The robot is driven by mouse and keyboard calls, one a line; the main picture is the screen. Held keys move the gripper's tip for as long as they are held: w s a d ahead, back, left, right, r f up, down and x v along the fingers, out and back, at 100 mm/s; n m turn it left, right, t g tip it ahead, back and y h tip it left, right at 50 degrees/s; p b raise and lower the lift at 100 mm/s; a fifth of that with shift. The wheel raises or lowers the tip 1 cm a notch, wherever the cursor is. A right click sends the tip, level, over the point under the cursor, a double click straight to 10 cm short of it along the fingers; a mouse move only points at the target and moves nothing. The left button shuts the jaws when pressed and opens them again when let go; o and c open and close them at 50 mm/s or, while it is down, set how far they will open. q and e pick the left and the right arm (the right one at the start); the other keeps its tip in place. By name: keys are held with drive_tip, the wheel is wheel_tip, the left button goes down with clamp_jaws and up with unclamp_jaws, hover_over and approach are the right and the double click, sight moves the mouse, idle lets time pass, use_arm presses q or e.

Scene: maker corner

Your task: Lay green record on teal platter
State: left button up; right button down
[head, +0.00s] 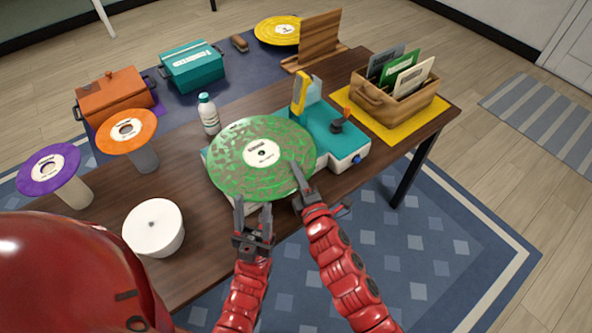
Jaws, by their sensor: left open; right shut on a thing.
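The green record (235,160), mottled green with a white label, is over the left part of the teal turntable (343,146) near the table's front edge. It hides the platter, and I cannot tell whether it touches it. My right gripper (298,178) is shut on the record's front right rim. My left gripper (252,222) is open and empty, just in front of the record's front rim, with its fingers pointing toward it.
A white round stand (153,228), purple record (48,170) and orange record (127,131) on stands are to the left. A bottle (208,114) stands behind the green record. A wooden crate of sleeves (368,98) is at right. The tonearm's yellow part (299,92) rises behind the record.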

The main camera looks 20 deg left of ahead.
drive_tip(key=shift+f, duration=0.3)
drive_tip(key=c, duration=1.3)
unclamp_jaws()
drive_tip(key=shift+o, duration=0.2)
drive_tip(key=shift+s, duration=0.1)
drive_tip(key=b+v, duration=0.1)
drive_tip(key=v, duration=1)
drive_tip(key=shift+b, duration=0.4)
drive_tip(key=shift+d, duration=0.1)
